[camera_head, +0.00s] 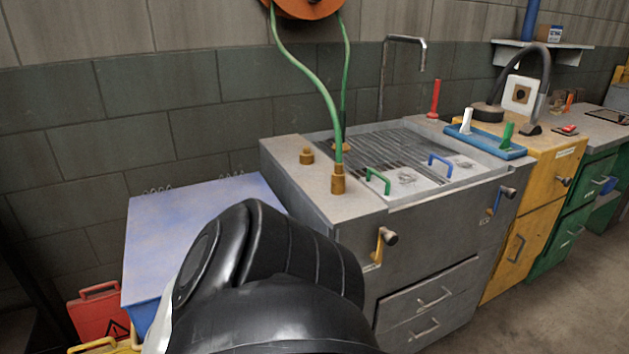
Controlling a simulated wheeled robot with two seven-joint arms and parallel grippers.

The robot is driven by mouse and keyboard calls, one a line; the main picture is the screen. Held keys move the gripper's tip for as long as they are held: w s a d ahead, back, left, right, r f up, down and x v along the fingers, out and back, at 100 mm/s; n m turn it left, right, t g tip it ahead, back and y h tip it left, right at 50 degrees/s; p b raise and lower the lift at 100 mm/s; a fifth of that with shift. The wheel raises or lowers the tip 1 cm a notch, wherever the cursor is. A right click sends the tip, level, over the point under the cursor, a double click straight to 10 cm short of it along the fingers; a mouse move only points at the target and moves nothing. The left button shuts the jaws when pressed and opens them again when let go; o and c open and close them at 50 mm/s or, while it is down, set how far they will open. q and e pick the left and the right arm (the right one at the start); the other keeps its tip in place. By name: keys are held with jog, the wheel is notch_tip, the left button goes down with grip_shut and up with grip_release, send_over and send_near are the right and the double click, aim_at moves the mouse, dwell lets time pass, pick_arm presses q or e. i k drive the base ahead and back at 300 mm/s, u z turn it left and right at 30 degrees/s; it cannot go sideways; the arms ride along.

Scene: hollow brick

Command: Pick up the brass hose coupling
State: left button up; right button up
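A brass coupling (338,180) stands upright on the near top edge of the grey sink cabinet, at the lower end of a green hose (321,88). A shorter brass fitting (306,156) stands alone on the same top, to its left and farther back. Another small brass piece shows at the foot of the second hose strand, by the grate. I cannot tell from looks alone which piece the task names. A black link of my arm fills the bottom middle, in front of the cabinet. Neither gripper's fingers show.
The grey cabinet (430,250) has a slatted grate (385,150) with green and blue handles. An orange hose reel (308,7) hangs above. A blue-topped box (190,215) stands left. A blue tray (486,146) and a yellow cabinet (520,245) are right. Floor at lower right is clear.

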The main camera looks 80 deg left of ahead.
aim_at(338, 176)
jog(key=k, duration=0.5)
jog(key=u, duration=1.05)
